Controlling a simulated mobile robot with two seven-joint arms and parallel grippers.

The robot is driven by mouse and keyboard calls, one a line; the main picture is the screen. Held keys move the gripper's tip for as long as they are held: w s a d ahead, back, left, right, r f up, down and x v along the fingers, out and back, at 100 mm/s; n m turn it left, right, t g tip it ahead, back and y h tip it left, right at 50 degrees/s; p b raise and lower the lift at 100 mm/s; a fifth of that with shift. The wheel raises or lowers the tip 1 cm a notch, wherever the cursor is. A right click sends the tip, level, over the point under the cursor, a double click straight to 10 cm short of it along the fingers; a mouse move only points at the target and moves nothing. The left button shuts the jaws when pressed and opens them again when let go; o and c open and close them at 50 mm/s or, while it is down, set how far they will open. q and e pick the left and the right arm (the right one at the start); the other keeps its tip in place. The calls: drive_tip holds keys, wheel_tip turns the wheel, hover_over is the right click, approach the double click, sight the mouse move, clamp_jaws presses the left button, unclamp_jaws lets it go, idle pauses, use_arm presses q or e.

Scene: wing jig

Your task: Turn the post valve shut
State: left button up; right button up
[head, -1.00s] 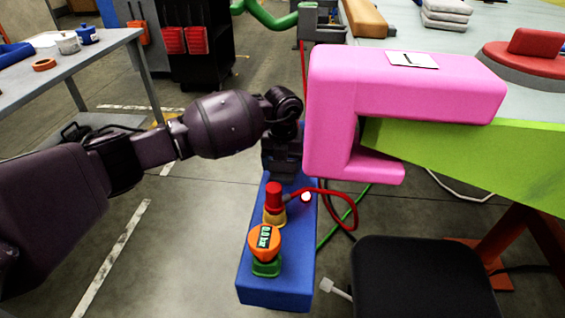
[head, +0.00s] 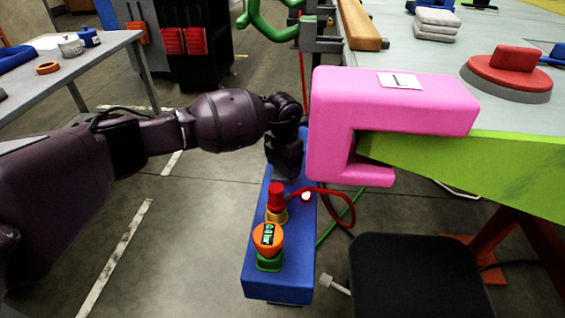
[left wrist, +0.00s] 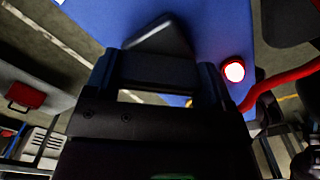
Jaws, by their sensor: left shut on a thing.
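The blue post (head: 277,277) stands on the floor near the middle of the head view. On its top are an orange gauge (head: 268,238) on a green base and a red knob (head: 276,196) with a red hose. My left gripper (head: 287,172) is at the far end of the post top, its fingers mostly hidden by my wrist. In the left wrist view its two fingers are shut on a dark grey valve handle (left wrist: 160,42) against the blue surface. The handle's angle cannot be told in the head view. My right gripper is not in view.
A pink clamp-like block (head: 400,102) on a green beam (head: 490,165) stands close right of my left wrist. A red light (left wrist: 233,71) glows on the post. A black seat (head: 420,280) is at lower right. A grey table (head: 95,62) stands at left, with open floor between.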

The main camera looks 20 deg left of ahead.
use_arm(q)
drive_tip(key=m, duration=0.2)
drive_tip(key=shift+m, duration=0.4)
drive_tip(key=m, duration=0.2)
drive_tip(key=shift+m, duration=0.4)
drive_tip(key=shift+f+m, duration=0.1)
drive_tip(key=shift+m, duration=1.7)
drive_tip(key=o, duration=0.9)
drive_tip(key=shift+r, duration=0.2)
